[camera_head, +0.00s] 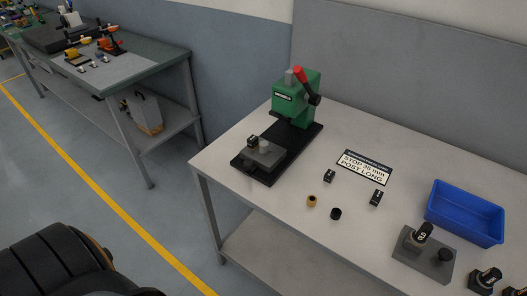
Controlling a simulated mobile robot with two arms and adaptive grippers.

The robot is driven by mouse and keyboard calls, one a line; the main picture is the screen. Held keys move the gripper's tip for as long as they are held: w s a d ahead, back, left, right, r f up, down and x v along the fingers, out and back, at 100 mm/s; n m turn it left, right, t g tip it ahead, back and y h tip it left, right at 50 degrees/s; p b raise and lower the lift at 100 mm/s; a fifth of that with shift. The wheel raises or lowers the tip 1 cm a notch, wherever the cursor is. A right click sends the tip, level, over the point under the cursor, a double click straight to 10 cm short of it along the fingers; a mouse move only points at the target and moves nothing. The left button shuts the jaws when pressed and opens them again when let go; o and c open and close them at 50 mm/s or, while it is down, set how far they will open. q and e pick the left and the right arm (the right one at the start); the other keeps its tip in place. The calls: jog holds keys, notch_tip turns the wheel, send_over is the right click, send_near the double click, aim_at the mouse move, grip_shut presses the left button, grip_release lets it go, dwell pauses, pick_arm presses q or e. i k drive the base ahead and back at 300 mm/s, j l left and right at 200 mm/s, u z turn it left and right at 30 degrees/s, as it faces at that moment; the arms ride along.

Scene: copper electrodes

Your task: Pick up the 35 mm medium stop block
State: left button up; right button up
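Small black stop blocks with pale marks are on the grey table. One block (329,176) stands left of the sign, and a slightly larger-looking block (376,198) stands in front of the sign's right end. Another small dark block (253,141) sits on the press's front plate beside a light cylinder. The marks are too small to read, so I cannot tell which block is 35 mm. Neither of my grippers is in view.
A green press (296,97) with a red-knobbed lever stands at the back left of the table (285,232). A brass ring (311,201) and black ring (335,213) lie in front. A blue bin (465,212) and grey fixture (425,257) stand right. Another workbench (150,72) is left.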

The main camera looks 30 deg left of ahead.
aim_at(252, 142)
jog(key=i+u, duration=0.2)
jog(key=u, duration=0.2)
jog(key=i+u, duration=0.2)
jog(key=u, duration=0.2)
